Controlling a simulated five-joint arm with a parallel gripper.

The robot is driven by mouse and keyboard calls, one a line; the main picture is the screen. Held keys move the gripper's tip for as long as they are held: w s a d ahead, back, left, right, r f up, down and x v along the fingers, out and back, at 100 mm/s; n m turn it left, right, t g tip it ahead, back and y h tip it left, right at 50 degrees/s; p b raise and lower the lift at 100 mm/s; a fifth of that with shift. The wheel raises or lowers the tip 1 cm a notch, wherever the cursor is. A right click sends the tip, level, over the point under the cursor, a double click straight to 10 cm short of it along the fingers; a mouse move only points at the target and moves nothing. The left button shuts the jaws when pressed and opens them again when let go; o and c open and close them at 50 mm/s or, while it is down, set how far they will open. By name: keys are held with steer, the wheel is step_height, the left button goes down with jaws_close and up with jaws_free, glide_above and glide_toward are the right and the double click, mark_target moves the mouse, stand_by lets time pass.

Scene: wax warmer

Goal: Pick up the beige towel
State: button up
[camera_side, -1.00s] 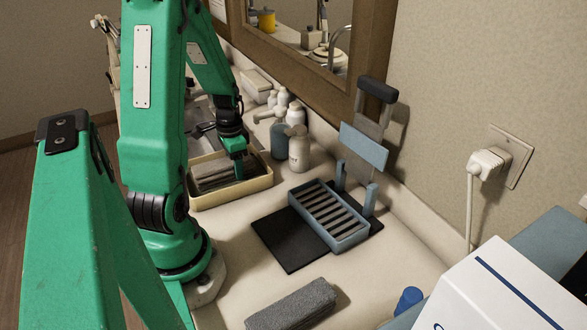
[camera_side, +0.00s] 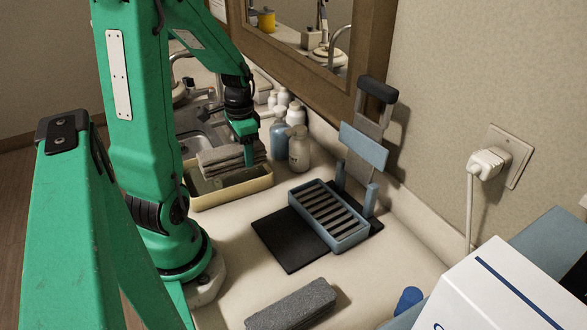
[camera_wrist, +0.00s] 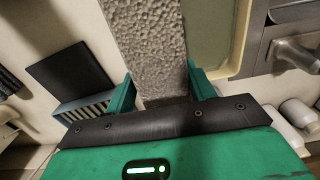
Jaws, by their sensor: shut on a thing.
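The towel held by my gripper (camera_side: 246,150) is a folded, grey-beige, textured cloth (camera_side: 222,160). It hangs just above the cream basket (camera_side: 245,188), with its left part over the basket's opening. In the wrist view the towel (camera_wrist: 150,45) runs away from between the two green fingers (camera_wrist: 160,90), which are shut on it. The basket's rim also shows to the right in that view (camera_wrist: 243,40). The towel's underside is hidden.
A second, dark grey folded towel (camera_side: 292,305) lies on the front counter. A black mat (camera_side: 287,243) bears a blue slatted tray (camera_side: 352,237). Bottles (camera_side: 299,150) stand close right of my gripper; the sink (camera_side: 203,138) is behind the basket. Bare counter lies front of the basket.

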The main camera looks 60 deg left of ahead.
steer(key=w+d+r, duration=0.2)
steer(key=d+r, duration=0.2)
steer(key=d, duration=0.2)
steer(key=shift+d, duration=0.2)
steer(key=shift+w, duration=0.1)
stand_by(0.4)
